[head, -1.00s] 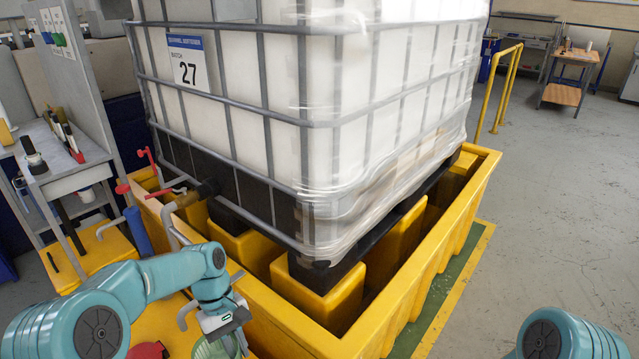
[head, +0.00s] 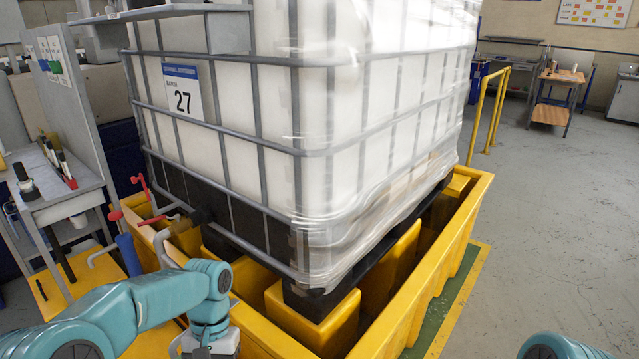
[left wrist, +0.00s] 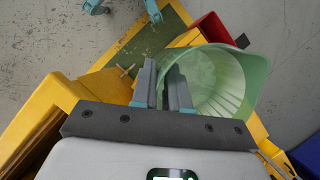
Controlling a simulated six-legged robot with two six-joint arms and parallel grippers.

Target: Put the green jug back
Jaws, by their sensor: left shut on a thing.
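The green jug (left wrist: 222,80) is a pale, translucent, wide-mouthed vessel, seen in the left wrist view just right of centre, with its open mouth and ribbed inside showing. My left gripper (left wrist: 172,85) is shut on the jug's near-left wall, with its two grey fingers close together there. In the head view the left wrist is at the bottom edge, left of centre; the fingertips and the jug are out of that picture. My right gripper is not in view; only a piece of the right arm shows at the bottom right.
A white caged tank (head: 240,130) labelled 27 stands on a yellow spill pallet (head: 432,285). A red-handled valve (head: 150,195) and pipe stick out at its left. A grey bench (head: 62,195) is at the left. A red object (left wrist: 212,28) lies beyond the jug.

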